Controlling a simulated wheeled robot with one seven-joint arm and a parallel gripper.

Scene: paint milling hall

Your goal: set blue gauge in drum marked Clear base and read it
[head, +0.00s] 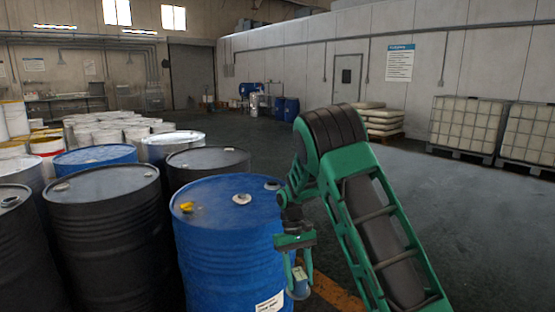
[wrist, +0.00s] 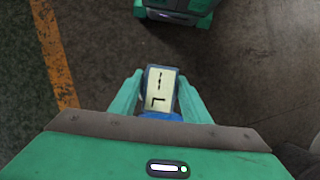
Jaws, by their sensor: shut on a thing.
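My gripper (head: 302,272) hangs to the right of the front blue drum (head: 225,240), beside its side wall and below its top. It is shut on the blue gauge (head: 299,287), which has a pale face. In the wrist view the gauge (wrist: 161,86) sits between the fingers of my gripper (wrist: 159,92), its face showing dark marks that I cannot read as a value. The blue drum has a white label (head: 269,303) low on its side, too small to read. Its lid shows a pale fitting (head: 242,199), another near the right rim (head: 272,185) and a yellow piece (head: 186,208).
Black drums (head: 105,230) stand close on the left, with another blue drum (head: 95,157) behind. Pallet tanks (head: 467,122) and stacked sacks (head: 380,120) stand at the back right. The floor to the right is open. An orange line (wrist: 55,55) runs along the floor.

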